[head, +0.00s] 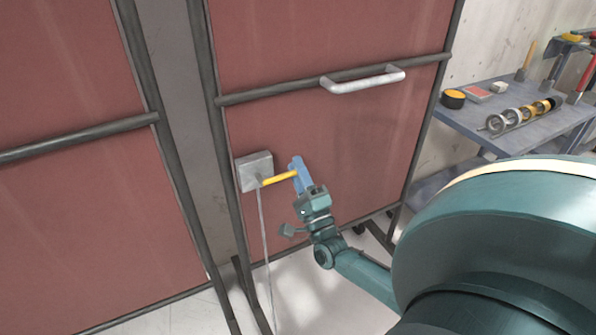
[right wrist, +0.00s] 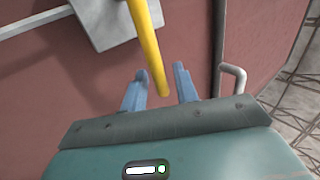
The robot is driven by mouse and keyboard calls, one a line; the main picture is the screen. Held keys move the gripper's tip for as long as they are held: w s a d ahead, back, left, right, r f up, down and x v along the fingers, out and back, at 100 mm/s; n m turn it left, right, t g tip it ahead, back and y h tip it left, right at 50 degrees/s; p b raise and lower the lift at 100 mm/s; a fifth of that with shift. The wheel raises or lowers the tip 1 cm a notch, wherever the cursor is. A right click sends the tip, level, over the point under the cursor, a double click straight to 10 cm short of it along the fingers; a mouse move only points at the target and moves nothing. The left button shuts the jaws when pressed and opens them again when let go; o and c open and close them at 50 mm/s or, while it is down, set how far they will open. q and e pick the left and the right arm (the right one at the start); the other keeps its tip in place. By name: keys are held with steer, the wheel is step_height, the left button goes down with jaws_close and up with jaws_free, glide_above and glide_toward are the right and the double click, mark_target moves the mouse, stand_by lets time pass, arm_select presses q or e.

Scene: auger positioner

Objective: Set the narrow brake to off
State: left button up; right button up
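A yellow lever (head: 280,178) sticks out to the right from a small grey box (head: 254,172) on the red panel; it is the only brake-like handle in view. No markings can be read on it. In the right wrist view the lever (right wrist: 148,45) comes down from the grey plate (right wrist: 103,18), its free end between my two blue fingers. My right gripper (head: 296,167) is at the lever's free end. Its fingers (right wrist: 158,82) are open, with a gap on both sides of the lever. My left gripper is not in view.
A thin grey rod (head: 263,235) hangs below the box. A white handle (head: 362,79) sits on the panel's dark crossbar (head: 290,87). At right, a blue-grey shelf (head: 480,124) holds an auger-like part (head: 520,115), a tape roll (head: 453,98) and tools.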

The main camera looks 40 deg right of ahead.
steer(key=shift+s+f, duration=0.25)
steer(key=shift+s, duration=0.05)
arm_select(q)
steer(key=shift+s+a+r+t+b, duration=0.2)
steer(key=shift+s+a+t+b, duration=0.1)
steer(key=shift+b, duration=0.5)
arm_select(e)
steer(key=v, duration=1.2)
steer(key=shift+s, duration=0.2)
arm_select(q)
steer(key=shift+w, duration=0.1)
arm_select(e)
steer(key=shift+a, duration=0.15)
